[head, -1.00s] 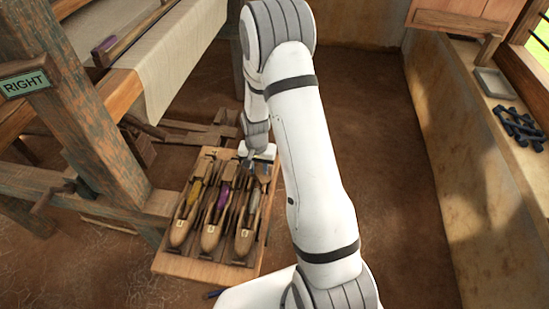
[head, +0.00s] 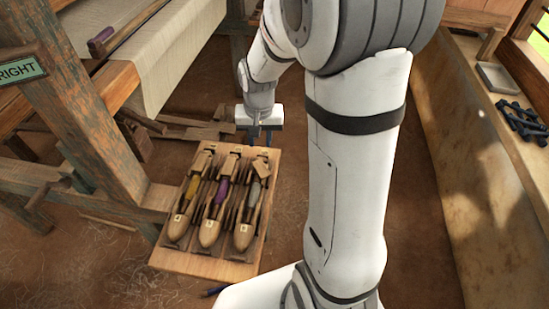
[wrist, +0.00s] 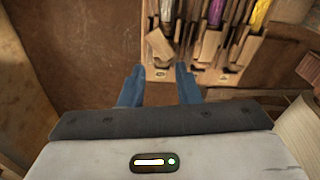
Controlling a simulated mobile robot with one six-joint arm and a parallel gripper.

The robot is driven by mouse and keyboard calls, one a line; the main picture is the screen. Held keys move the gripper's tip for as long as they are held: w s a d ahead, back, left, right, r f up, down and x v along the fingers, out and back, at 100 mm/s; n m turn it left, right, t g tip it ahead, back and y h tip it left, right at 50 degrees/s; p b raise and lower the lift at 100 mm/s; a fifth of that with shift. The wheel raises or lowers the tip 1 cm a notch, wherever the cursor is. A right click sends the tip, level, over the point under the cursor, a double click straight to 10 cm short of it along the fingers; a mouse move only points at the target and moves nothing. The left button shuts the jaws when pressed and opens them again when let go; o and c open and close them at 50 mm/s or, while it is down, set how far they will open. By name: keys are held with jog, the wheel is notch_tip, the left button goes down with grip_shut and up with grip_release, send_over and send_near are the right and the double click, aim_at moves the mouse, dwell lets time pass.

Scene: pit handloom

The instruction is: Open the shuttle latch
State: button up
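Three wooden shuttles lie side by side in a wooden tray (head: 200,265). They carry a yellow bobbin (head: 193,187), a purple bobbin (head: 222,190) and a grey bobbin (head: 255,192). A wooden latch piece (head: 261,168) sits at the far end of the grey shuttle (head: 244,234). In the wrist view this latch piece (wrist: 160,45) looks turned aslant. The other two shuttles' latch pieces (wrist: 209,47) show beside it. My gripper (head: 262,142) is beyond the tray's far edge; in the wrist view its blue fingers (wrist: 158,70) are apart with nothing between them.
The loom's wooden post (head: 85,130) with a RIGHT sign (head: 20,70) and its pale cloth (head: 165,75) stand on the left. A ledge on the right holds dark weights (head: 522,122) and a grey tray (head: 497,77).

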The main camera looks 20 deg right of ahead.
jog(key=s+r+n+b, duration=0.1)
jog(key=s+r, duration=0.2)
jog(key=s, duration=0.3)
jog(key=s+r+n+t+b, duration=0.1)
jog(key=s+r+n, duration=0.1)
jog(key=s+r, duration=0.2)
jog(key=shift+s+a, duration=0.35)
jog(key=shift+s, duration=1.25)
jog(key=shift+r, duration=0.1)
